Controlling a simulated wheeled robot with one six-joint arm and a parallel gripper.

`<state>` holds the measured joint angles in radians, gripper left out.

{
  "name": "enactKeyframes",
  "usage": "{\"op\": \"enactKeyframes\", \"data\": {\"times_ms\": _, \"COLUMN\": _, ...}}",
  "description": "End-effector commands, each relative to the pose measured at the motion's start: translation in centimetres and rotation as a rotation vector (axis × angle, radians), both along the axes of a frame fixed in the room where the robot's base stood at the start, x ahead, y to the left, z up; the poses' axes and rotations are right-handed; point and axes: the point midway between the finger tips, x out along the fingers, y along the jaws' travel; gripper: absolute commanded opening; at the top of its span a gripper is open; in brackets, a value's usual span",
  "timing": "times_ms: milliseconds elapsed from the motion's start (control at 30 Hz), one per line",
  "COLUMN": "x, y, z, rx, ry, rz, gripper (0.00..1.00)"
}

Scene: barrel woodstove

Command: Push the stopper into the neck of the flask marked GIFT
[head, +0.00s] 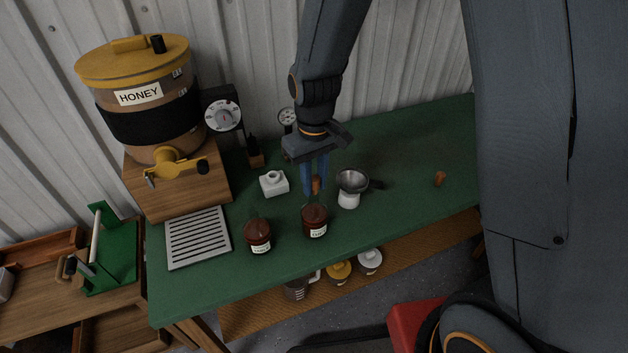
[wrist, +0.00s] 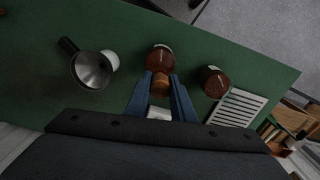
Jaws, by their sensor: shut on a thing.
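My gripper (head: 315,188) points down over the green table, shut on a brown cork stopper (head: 316,185). The stopper also shows between the fingertips in the wrist view (wrist: 160,84). One flask of dark red-brown contents (head: 314,222) stands upright just below and in front of the stopper; it also shows in the wrist view (wrist: 160,58). I cannot tell whether the stopper touches its neck. A second similar flask (head: 258,236) stands to its left, and shows right of the gripper in the wrist view (wrist: 215,83). Both labels are too small to read.
A metal funnel on a white base (head: 351,183) stands close right of the gripper. A white block (head: 273,183) is on the left. Another cork (head: 440,178) lies farther right. A slatted tray (head: 198,237) and honey barrel (head: 140,100) fill the left end. The table's right part is mostly clear.

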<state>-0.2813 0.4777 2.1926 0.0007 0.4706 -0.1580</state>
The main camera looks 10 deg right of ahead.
Motion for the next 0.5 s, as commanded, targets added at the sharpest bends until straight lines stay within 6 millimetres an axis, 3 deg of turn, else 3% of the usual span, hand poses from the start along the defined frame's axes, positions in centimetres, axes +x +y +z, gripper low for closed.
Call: {"op": "enactKeyframes", "data": {"times_ms": 500, "x": -0.01, "y": 0.01, "z": -0.99, "rx": 0.0, "ry": 0.001, "rz": 0.0, "gripper": 0.01}}
